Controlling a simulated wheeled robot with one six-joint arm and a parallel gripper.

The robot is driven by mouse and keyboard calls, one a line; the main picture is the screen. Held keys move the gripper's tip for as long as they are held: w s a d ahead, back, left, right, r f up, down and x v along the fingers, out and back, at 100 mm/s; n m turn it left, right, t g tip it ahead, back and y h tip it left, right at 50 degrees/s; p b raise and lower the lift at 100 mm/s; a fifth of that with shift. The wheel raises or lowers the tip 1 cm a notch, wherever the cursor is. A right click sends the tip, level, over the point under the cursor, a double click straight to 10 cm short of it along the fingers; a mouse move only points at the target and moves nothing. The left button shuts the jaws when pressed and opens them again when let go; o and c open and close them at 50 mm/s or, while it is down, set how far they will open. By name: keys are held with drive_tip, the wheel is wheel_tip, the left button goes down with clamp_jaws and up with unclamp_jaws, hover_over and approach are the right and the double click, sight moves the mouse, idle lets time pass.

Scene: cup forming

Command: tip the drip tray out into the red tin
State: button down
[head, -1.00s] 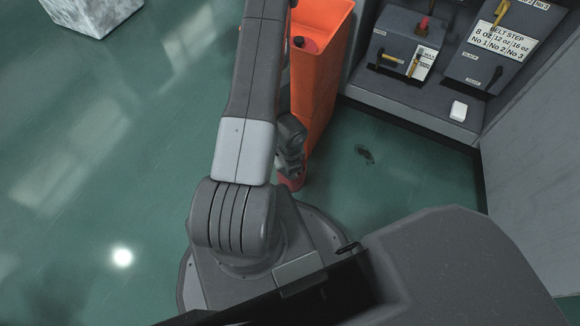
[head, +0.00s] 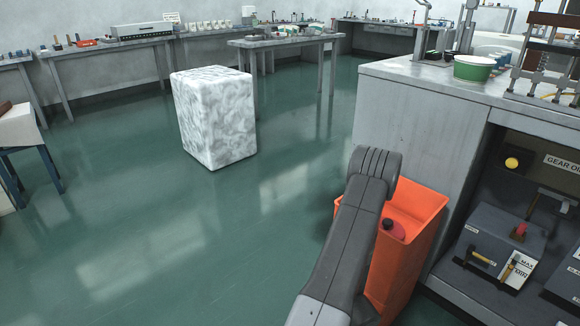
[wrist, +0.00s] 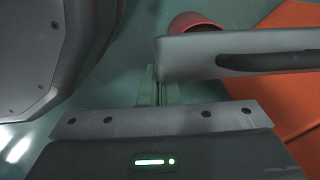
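In the wrist view my gripper (wrist: 158,90) shows only as narrow pale shapes beyond its screwed plate. Whether the fingers are apart or hold anything is unclear. A round red thing, perhaps the red tin (wrist: 193,21), is partly visible at the top, beyond a grey bar (wrist: 238,55) with a dark slot. The bar covers part of it, and I cannot tell what the bar is. I cannot make out the drip tray in any view. In the head view my gripper is hidden or below the picture.
A tall orange bin (head: 414,211) stands against the grey counter (head: 400,125), close beside my arm, with a red and dark item (head: 393,229) inside its top. The bin also fills the wrist view's right side (wrist: 285,75). A marbled block (head: 214,120) stands on open green floor.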

drive_tip(key=w+a+r+n, duration=0.1)
drive_tip(key=w, duration=0.2)
drive_tip(key=w+a+r+n, duration=0.1)
drive_tip(key=w+r+n, duration=0.1)
drive_tip(key=w, duration=0.1)
drive_tip(key=w+a+r+n, duration=0.1)
drive_tip(key=w+r, duration=0.1)
drive_tip(key=w, duration=0.1)
drive_tip(key=shift+w+a+n, duration=0.1)
drive_tip(key=shift+w+n, duration=0.2)
drive_tip(key=shift+w, duration=0.1)
drive_tip(key=w+a+r+n, duration=0.5)
drive_tip(key=r, duration=0.4)
drive_tip(key=w+a+r+n, duration=0.5)
drive_tip(key=a+r, duration=0.1)
drive_tip(key=r, duration=0.2)
drive_tip(key=w+a+r+n, duration=0.4)
drive_tip(key=w+a+r, duration=0.1)
drive_tip(key=r, duration=0.4)
wheel_tip(320, 180, up, 25)
drive_tip(key=s+p, duration=0.2)
drive_tip(key=p, duration=3.1)
drive_tip(key=shift+s+f, duration=0.2)
drive_tip(key=shift+s, duration=0.1)
drive_tip(key=shift+f, duration=0.1)
